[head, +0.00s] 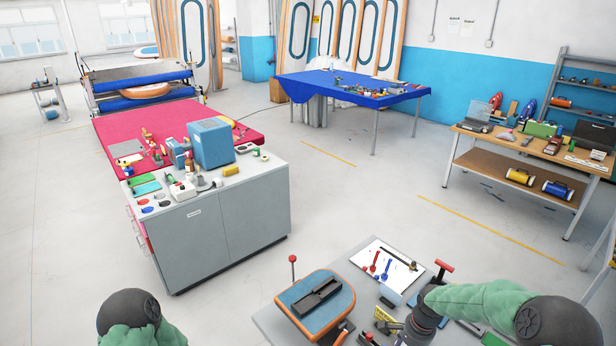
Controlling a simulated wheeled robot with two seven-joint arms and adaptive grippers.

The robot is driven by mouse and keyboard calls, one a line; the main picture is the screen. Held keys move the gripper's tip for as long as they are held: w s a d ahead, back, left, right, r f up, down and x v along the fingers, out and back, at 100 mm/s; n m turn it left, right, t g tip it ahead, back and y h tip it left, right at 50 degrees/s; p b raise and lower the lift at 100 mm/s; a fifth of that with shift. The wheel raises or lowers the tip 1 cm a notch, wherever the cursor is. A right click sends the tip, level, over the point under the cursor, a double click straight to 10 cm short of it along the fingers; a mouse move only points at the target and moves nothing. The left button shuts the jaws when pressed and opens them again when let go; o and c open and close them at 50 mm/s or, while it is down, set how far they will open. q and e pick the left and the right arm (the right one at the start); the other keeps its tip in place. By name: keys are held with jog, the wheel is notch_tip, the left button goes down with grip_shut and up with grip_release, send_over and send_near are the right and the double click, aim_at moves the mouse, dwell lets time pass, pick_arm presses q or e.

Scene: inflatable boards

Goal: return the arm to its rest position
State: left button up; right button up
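My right arm (480,300), in a green sleeve, comes in from the right edge and bends down over the near workbench (268,318). Its dark wrist end (424,316) points down at the bottom edge of the view, above small items on the bench. The fingers are cut off or hidden there, so I cannot tell whether that gripper is open or shut or holds anything. Of my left arm (130,315), only a green-sleeved part with a dark round joint shows at the bottom left. The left gripper is out of view.
The near bench carries a blue-topped board piece (290,298) with a black part on it, a white sheet (370,256) with red and blue tools, and a red-handled tool (442,268). A grey cabinet (220,235) stands left. Floor between them is clear.

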jog(key=s+a+f+n, duration=0.1)
jog(key=s+a+f, duration=0.2)
jog(key=f, duration=0.1)
jog(key=s+a+f+n+y, duration=0.1)
jog(key=s+a+f+n, duration=0.1)
jog(key=s+a+f, duration=0.2)
jog(key=s+a+f+n+y, duration=0.1)
jog(key=s+a+f+n, duration=0.1)
jog(key=s+a+f, duration=0.1)
jog(key=shift+s+a+f, duration=0.3)
jog(key=shift+a+f, duration=0.15)
jog(key=shift+f, duration=0.1)
jog(key=s+a+f+n, duration=0.2)
jog(key=s+a, duration=0.1)
jog(key=s, duration=0.4)
jog(key=s+a+f+n, duration=0.2)
jog(key=s+a+n, duration=0.1)
jog(key=s, duration=0.4)
notch_tip(320, 180, down, 22)
jog(key=w+a+n+b, duration=0.1)
jog(key=w+b, duration=0.1)
jog(key=b, duration=2.1)
jog(key=shift+a+r+y, duration=0.2)
jog(key=shift+r+y, duration=0.05)
jog(key=shift+y, duration=0.15)
jog(key=shift+d, duration=0.1)
